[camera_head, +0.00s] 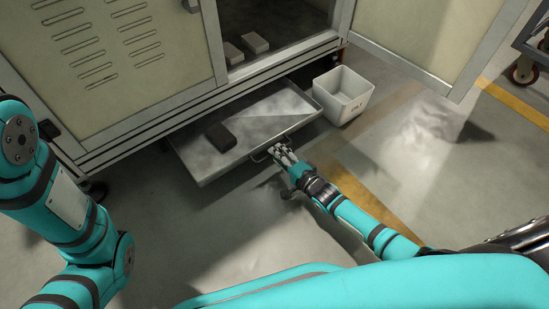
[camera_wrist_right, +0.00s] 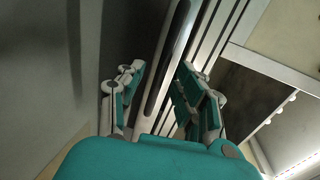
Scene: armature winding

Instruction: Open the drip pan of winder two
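The drip pan (camera_head: 209,165) is a shallow grey metal tray at the bottom of the winder cabinet. It stands pulled out over the floor. A thin handle (camera_head: 268,151) sits on its front face. My right gripper (camera_head: 281,153) is at this handle, low in front of the pan. In the right wrist view its two fingers (camera_wrist_right: 160,98) stand apart, with a dark bar (camera_wrist_right: 166,62) running through the space beyond and between them. I cannot tell whether they touch it. My left arm is at the left; its gripper is out of view.
A dark block (camera_head: 220,137) lies in the pan. A white bin (camera_head: 342,95) stands on the floor right of the pan. Small pale blocks (camera_head: 255,42) sit inside the cabinet. An open cabinet door (camera_head: 433,38) hangs at the right. Floor in front is clear.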

